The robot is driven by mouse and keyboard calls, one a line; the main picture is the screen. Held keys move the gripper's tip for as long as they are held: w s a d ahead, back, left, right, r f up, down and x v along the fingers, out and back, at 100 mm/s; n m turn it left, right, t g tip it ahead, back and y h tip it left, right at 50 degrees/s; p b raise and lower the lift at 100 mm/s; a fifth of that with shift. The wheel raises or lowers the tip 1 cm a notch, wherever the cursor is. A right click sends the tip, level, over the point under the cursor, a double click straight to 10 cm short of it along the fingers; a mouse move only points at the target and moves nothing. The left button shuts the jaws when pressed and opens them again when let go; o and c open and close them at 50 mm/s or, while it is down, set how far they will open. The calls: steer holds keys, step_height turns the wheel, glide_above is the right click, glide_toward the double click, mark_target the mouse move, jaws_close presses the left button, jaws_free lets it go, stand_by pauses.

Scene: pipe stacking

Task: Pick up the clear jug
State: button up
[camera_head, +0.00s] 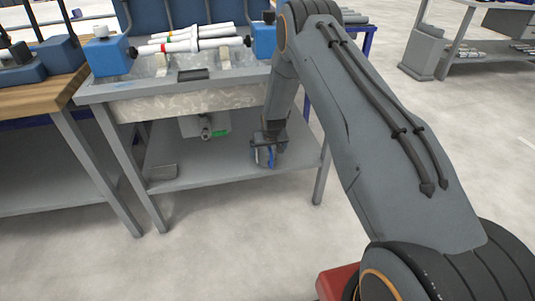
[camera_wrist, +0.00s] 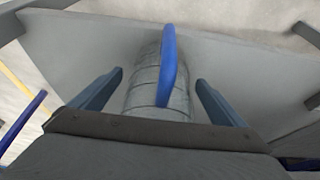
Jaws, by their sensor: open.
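The clear jug (camera_wrist: 148,85) is a see-through ringed cylinder with a blue handle. In the wrist view it lies between the two fingers of my gripper (camera_wrist: 160,79), with the blue handle running up the middle. The fingers are open, one on each side, with a gap on both sides. In the head view my gripper (camera_head: 268,143) is low at the lower shelf, and the jug (camera_head: 263,157) shows as a small blue-handled shape under it. My gripper hides part of the jug there.
The jug is on the grey lower shelf (camera_head: 200,172) of a workbench. The bench top (camera_head: 180,95) above bears white pipes (camera_head: 190,42) on stands and blue blocks (camera_head: 108,56). A bench leg (camera_head: 321,172) stands to the right.

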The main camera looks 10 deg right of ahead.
steer(key=shift+x, duration=0.75)
steer(key=c, duration=1.2)
steer(key=shift+r, duration=0.1)
